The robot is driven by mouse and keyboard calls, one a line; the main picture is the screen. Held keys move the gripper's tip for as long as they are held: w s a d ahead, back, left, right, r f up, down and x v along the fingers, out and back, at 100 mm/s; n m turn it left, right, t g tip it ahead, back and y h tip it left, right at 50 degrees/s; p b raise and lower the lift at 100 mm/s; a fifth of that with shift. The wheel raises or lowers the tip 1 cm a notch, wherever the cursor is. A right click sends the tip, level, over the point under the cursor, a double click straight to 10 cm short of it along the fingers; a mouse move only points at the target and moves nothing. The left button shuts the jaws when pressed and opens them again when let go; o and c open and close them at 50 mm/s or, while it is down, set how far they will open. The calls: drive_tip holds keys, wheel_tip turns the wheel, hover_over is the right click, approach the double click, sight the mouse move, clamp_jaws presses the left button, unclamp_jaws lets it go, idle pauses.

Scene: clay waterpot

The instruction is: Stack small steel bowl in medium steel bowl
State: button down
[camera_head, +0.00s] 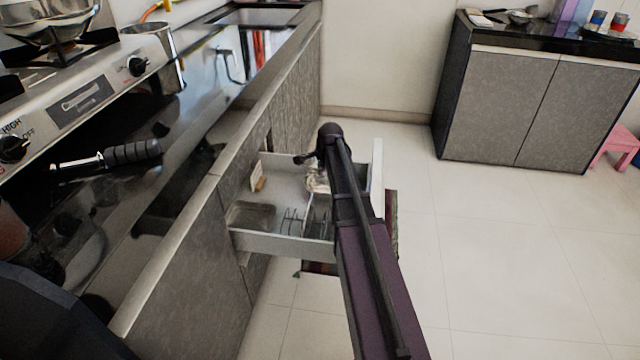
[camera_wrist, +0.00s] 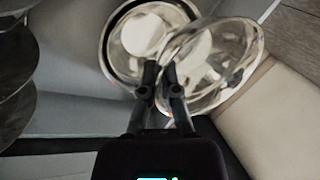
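In the wrist view, the medium steel bowl (camera_wrist: 112,50) sits at the left, its opening facing up toward the camera. The small steel bowl (camera_wrist: 222,65) is to its right, tilted and overlapping its right side, and looks nearer to the camera. My gripper (camera_wrist: 161,68) has its fingers close together around the left rim of the small bowl, one on each side. It appears shut on that rim. In the head view, shiny steel (camera_head: 317,183) shows beside my arm in the open drawer; which bowl it is cannot be told, and my arm hides the fingers.
The open drawer (camera_head: 283,244) has dividers and a wire rack (camera_head: 292,220). The counter (camera_head: 185,205) with a stove (camera_head: 85,90) runs along the left. A second cabinet (camera_head: 540,105) and a pink stool (camera_head: 615,147) stand at the right.

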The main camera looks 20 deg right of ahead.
drive_tip(key=shift+f, duration=0.1)
idle(0.3)
drive_tip(key=shift+f+b, duration=1.9)
drive_tip(key=shift+f+b, duration=0.5)
drive_tip(key=shift+b, duration=0.05)
drive_tip(key=c, duration=0.8)
unclamp_jaws()
drive_tip(key=shift+r, duration=0.15)
drive_tip(key=shift+r+p, duration=0.6)
drive_tip(key=shift+p, duration=0.15)
drive_tip(key=p+v, duration=1.1)
drive_tip(key=shift+s+r, duration=0.2)
drive_tip(key=shift+r, duration=0.1)
drive_tip(key=shift+a, duration=0.1)
